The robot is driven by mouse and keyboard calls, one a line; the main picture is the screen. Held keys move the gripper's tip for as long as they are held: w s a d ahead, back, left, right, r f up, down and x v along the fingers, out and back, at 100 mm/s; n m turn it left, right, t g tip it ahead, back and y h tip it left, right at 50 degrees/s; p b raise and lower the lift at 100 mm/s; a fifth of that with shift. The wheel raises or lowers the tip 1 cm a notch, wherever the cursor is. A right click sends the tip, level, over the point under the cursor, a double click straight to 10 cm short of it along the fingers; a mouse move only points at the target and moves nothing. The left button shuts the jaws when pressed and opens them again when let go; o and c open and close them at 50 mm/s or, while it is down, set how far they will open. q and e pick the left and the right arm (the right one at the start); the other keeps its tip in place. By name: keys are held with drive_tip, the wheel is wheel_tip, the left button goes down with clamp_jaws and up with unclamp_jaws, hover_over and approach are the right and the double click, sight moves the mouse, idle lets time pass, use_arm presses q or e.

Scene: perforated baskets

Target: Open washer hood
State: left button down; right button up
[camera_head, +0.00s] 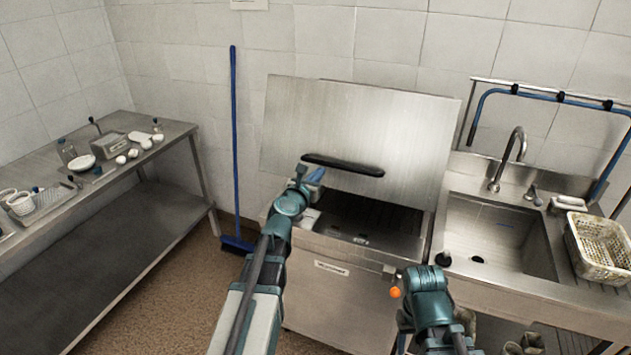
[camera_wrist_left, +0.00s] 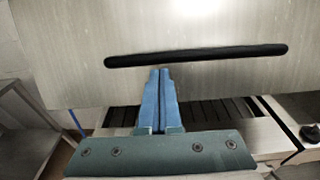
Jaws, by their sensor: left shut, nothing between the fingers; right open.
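The washer (camera_head: 335,290) stands in the middle of the head view. Its metal hood (camera_head: 355,115) is raised and tilted, and the dark interior (camera_head: 370,217) shows below it. A black handle (camera_head: 343,165) runs across the lower part of the hood; it also shows in the left wrist view (camera_wrist_left: 195,55). My left gripper (camera_head: 312,175) is shut and empty, with its blue fingertips (camera_wrist_left: 160,75) just below the handle; I cannot tell if they touch the hood. My right gripper is low in front of the washer's right side, its fingers largely hidden behind my wrist (camera_head: 428,290).
A sink (camera_head: 495,235) with a faucet (camera_head: 510,160) adjoins the washer on the right, with a perforated basket (camera_head: 600,245) beside it. A steel table (camera_head: 150,150) with dishes stands at left. A blue broom (camera_head: 234,150) leans on the wall.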

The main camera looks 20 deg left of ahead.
use_arm(q)
drive_tip(key=shift+w+f, duration=0.1)
drive_tip(key=shift+w, duration=0.8)
drive_tip(key=w+r+p, duration=0.2)
drive_tip(key=r+p, duration=1.4)
drive_tip(key=w+r+p, duration=0.3)
drive_tip(key=r+p, duration=1.2)
drive_tip(key=shift+w+r+p, duration=0.25)
drive_tip(key=shift+r+p, duration=0.15)
drive_tip(key=shift+d, duration=0.1)
